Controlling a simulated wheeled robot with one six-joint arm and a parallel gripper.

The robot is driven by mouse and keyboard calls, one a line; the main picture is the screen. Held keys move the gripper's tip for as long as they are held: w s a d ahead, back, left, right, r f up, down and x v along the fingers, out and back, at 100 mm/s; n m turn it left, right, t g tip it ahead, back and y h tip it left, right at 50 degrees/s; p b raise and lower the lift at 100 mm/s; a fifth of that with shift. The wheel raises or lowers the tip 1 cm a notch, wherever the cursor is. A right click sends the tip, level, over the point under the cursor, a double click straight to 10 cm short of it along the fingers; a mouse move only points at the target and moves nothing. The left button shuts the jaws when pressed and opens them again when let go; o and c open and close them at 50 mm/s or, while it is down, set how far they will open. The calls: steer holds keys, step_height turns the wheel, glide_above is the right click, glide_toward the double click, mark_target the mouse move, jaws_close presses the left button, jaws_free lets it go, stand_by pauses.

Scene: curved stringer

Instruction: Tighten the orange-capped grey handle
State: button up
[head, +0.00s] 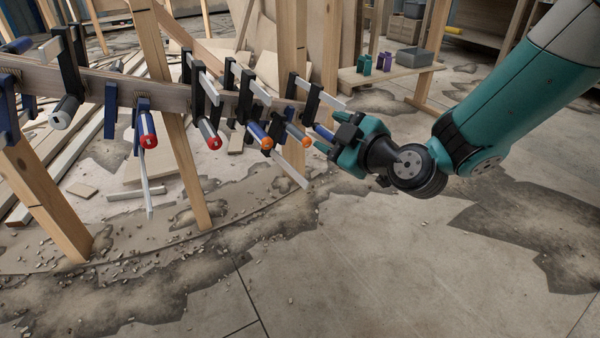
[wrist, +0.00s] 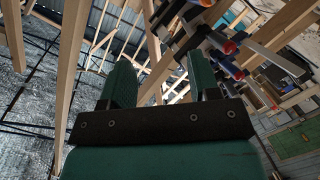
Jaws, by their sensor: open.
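The orange-capped grey handle (head: 295,132) is on a clamp near the right end of the curved wooden stringer (head: 170,95) in the head view. Its orange cap (head: 306,142) faces my side. My gripper (head: 330,136) is open, just right of this handle and apart from its cap, near a blue handle (head: 321,131) at the stringer's end, which it partly hides. In the wrist view my two green fingers (wrist: 160,85) stand apart with nothing between them. Clamps with red or orange caps (wrist: 230,47) show to their right; I cannot tell which handle is which there.
A blue handle with an orange cap (head: 258,133) sits just left of the grey one. Further left are a grey red-capped handle (head: 209,132) and a blue red-capped one (head: 147,127). Wooden posts (head: 180,130) support the stringer. The floor at front right is clear.

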step_height(320, 180, down, 12)
steer(key=w+d+r+t+h+b, duration=0.1)
steer(key=w+t+b, duration=0.2)
steer(key=b, duration=0.4)
steer(key=p, duration=1.8)
glide_toward(300, 137)
steer(key=w, duration=0.2)
steer(key=x, duration=0.2)
steer(key=b+x, duration=0.1)
steer(key=x, duration=0.2)
steer(key=f+b+x, duration=0.1)
steer(key=x, duration=0.2)
steer(key=shift+a, duration=0.35)
steer(key=shift+w+a+r+b, duration=0.2)
steer(key=shift+w+b, duration=0.1)
steer(key=shift+w, duration=0.1)
steer(key=c, duration=0.9)
